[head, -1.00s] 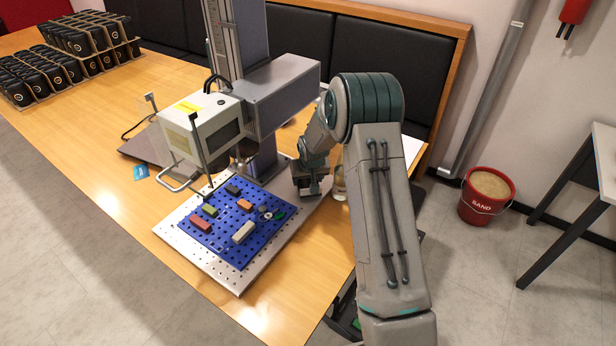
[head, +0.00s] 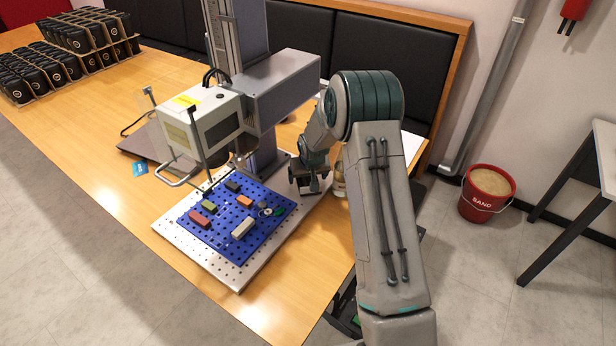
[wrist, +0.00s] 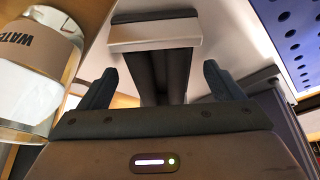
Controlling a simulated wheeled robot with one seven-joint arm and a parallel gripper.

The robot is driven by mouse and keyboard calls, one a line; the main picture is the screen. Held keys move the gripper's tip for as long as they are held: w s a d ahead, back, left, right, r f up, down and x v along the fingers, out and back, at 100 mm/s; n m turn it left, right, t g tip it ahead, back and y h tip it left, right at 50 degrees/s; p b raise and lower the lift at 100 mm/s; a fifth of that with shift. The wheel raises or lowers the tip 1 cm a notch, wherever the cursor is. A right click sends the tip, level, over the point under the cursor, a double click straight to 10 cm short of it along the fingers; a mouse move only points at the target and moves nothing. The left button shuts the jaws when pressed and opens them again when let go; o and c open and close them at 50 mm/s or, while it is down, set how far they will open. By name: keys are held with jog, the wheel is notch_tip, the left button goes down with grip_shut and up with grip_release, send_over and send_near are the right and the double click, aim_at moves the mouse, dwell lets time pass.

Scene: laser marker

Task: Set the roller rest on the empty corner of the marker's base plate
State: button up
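The roller rest (wrist: 163,72) shows in the wrist view as a pair of dark rollers with a light grey end block. It lies between the two blue-grey fingers of my gripper (wrist: 160,80). The fingers are spread, with a visible gap on each side of the rollers. In the head view my gripper (head: 311,186) is low over the right corner of the marker's base plate (head: 234,277), beside the column. The arm and gripper largely hide the rest there, and its contact with the plate cannot be made out.
A blue perforated plate (head: 218,236) with several small coloured blocks covers the base plate's front part. A glass jar (head: 339,184) stands right of my gripper; its label reads WATER in the wrist view (wrist: 30,45). The marker head (head: 203,125) overhangs from the left.

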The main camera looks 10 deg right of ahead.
jog(key=shift+f, duration=0.1)
jog(key=b+v, duration=0.1)
jog(key=v, duration=1.3)
jog(key=s+r, duration=0.3)
jog(key=s, duration=0.8)
jog(key=s+r+g, duration=0.1)
jog(key=s+r, duration=0.3)
jog(key=s, duration=0.6)
jog(key=s+r, duration=0.3)
jog(key=s, duration=0.8)
jog(key=shift+s+r+g, duration=0.3)
jog(key=shift+r, duration=0.1)
